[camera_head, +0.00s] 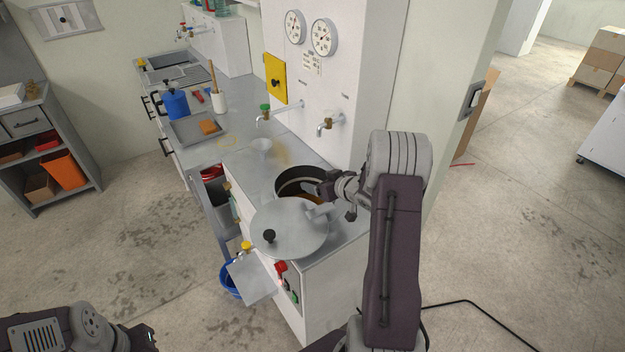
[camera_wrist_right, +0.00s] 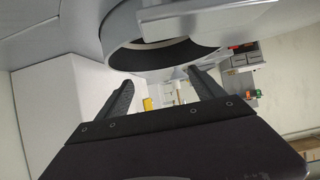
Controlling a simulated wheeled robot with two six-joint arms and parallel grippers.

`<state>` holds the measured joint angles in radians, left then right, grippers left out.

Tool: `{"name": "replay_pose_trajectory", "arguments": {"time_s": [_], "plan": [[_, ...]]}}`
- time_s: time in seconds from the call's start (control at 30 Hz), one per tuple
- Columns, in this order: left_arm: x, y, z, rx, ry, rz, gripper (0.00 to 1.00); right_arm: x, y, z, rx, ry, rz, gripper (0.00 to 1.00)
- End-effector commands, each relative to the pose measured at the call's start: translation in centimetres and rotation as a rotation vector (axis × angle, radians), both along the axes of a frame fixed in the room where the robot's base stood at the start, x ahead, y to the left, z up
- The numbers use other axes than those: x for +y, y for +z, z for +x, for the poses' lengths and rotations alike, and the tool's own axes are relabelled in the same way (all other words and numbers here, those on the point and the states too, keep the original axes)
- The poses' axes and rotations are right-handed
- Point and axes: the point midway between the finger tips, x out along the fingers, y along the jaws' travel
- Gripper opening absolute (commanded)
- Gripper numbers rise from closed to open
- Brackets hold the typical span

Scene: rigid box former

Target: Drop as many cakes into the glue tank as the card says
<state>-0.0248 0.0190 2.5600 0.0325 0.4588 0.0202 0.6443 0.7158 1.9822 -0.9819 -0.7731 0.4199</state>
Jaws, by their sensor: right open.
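The glue tank (camera_head: 290,182) is a round dark-walled opening in the white cabinet's top, with amber showing inside. Its grey round lid (camera_head: 285,228) with a black knob covers the near part. An orange block (camera_head: 208,127), seemingly a cake, lies on a grey tray (camera_head: 183,130) farther along the counter. A white sheet with dark marks (camera_head: 65,17) hangs on the back wall; I cannot tell if it is the card. My right gripper (camera_head: 334,195) is open beside the tank opening; its separated fingers (camera_wrist_right: 161,77) look empty.
Two taps (camera_head: 328,123) project from the gauge panel behind the tank. A blue can (camera_head: 174,103) and a white pot with a stick (camera_head: 218,101) stand near the tray. A red button (camera_head: 281,267) is on the cabinet front. A grey flap (camera_head: 255,280) juts out there.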

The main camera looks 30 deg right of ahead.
Motion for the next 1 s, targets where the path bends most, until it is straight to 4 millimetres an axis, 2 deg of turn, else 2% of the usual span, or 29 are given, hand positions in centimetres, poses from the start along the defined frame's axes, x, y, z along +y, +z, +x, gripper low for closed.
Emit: {"name": "replay_pose_trajectory", "arguments": {"time_s": [0.1,0.3,0.87,0.93,1.0], "plan": [[0.0,0.1,0.0,0.0,0.0,0.0,0.0,-0.2,1.2,-1.9,-0.002,-0.002,-0.001,0.78],[0.0,0.1,0.0,0.0,0.0,0.0,0.0,-0.2,1.8,-3.3,-0.001,0.0,0.0,0.78],[0.0,0.1,0.0,0.0,0.0,0.0,0.0,-0.2,1.8,-3.2,-0.001,0.001,0.001,0.78],[0.0,0.1,0.0,0.0,0.0,0.0,0.0,0.6,1.9,-2.9,-0.002,0.019,-0.001,0.78],[0.0,0.1,0.0,0.0,0.0,0.0,0.0,2.7,3.0,-1.8,-0.02,0.068,-0.015,0.78]]}}
